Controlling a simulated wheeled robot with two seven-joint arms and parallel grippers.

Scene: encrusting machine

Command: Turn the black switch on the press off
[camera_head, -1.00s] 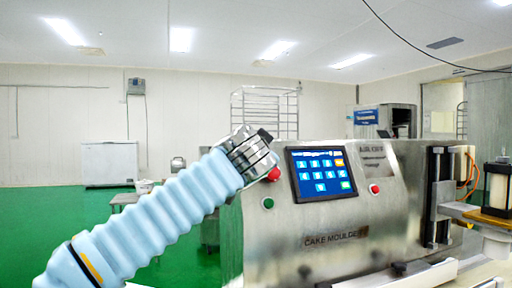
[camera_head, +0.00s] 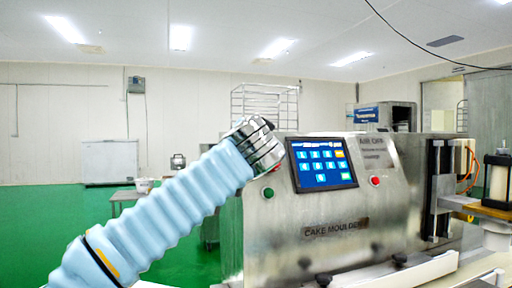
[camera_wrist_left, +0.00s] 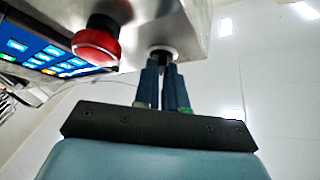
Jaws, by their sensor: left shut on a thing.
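The press (camera_head: 385,205) is a steel machine marked CAKE MOULDER, standing at the centre right of the head view. Its black switch (camera_wrist_left: 160,49) shows in the left wrist view as a dark knob with a pale ring on the steel panel, beside a large red button (camera_wrist_left: 97,42). My left gripper (camera_wrist_left: 163,66) has its two dark fingers close together around the switch, shut on it. My right gripper is not in view.
A blue touch screen (camera_head: 322,163) lies just right of the left gripper. A green button (camera_head: 268,193) is below it, and a small red button (camera_head: 375,181) is right of the screen. A wire rack (camera_head: 265,102) stands behind.

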